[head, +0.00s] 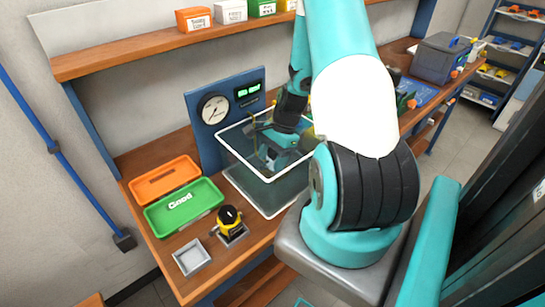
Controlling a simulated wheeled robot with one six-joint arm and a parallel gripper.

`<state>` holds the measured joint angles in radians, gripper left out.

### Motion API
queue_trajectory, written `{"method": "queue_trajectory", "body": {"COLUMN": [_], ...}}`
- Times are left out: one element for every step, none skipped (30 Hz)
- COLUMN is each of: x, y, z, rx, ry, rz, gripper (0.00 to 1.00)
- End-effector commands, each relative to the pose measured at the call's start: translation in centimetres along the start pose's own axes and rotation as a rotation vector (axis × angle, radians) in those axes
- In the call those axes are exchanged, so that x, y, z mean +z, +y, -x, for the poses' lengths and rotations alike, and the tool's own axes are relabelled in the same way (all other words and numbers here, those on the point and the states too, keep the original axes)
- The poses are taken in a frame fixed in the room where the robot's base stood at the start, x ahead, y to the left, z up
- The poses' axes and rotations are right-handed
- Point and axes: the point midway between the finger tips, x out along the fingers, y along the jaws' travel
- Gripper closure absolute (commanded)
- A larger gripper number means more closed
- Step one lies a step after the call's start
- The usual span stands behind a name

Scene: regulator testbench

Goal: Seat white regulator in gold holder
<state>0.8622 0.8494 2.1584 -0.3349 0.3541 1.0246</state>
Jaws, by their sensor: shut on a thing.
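My gripper (276,154) is over the clear tank (250,120), seen partly through its wall. It is shut on a small pale thing, taken as the white regulator, mostly hidden by the gripper and the tank wall. Thin gold parts (259,152) show beside the gripper; I cannot tell whether they are the gold holder or whether the held thing touches them. A yellow and black regulator (229,217) stands upright on a small base on the bench, left of the tank.
A green "Good" bin (182,206), an orange bin (165,179) and a grey square tray (192,257) lie at the left. A blue panel with a gauge (213,109) stands behind the tank. A shelf (150,53) with small boxes runs above. A grey lidded crate (440,57) stands farther right.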

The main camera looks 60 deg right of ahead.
Motion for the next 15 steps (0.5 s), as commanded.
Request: {"method": "queue_trajectory", "body": {"x": [0.01, 0.01, 0.01, 0.01, 0.00, 0.00, 0.00, 0.01, 0.01, 0.01, 0.01, 0.01, 0.00, 0.00, 0.00], "y": [-0.03, -0.04, -0.04, -0.04, -0.04, -0.04, -0.04, -0.04, -0.04, -0.04, -0.04, -0.04, -0.03, -0.03, -0.03], "z": [0.04, 0.04, 0.04, 0.04, 0.04, 0.05, 0.05, 0.05, 0.05, 0.05, 0.05, 0.04, 0.04, 0.04, 0.03], "rx": [-0.001, -0.001, -0.001, -0.001, -0.001, -0.001, -0.001, -0.001, -0.001, -0.001, -0.001, -0.001, -0.001, -0.001, -0.001], "ry": [0.000, 0.000, 0.000, 0.000, 0.000, 0.000, 0.000, 0.000, 0.000, 0.000, 0.000, 0.000, 0.000, 0.000, 0.000], "rz": [0.001, 0.001, 0.001, 0.001, 0.001, 0.001, 0.001, 0.001, 0.001, 0.001, 0.001, 0.001, 0.001, 0.001, 0.001], "gripper": [0.85, 0.85, 0.85, 0.85, 0.85, 0.85, 0.85, 0.42, 0.32, 0.25, 0.19, 0.14, 0.14, 0.14, 0.14]}}
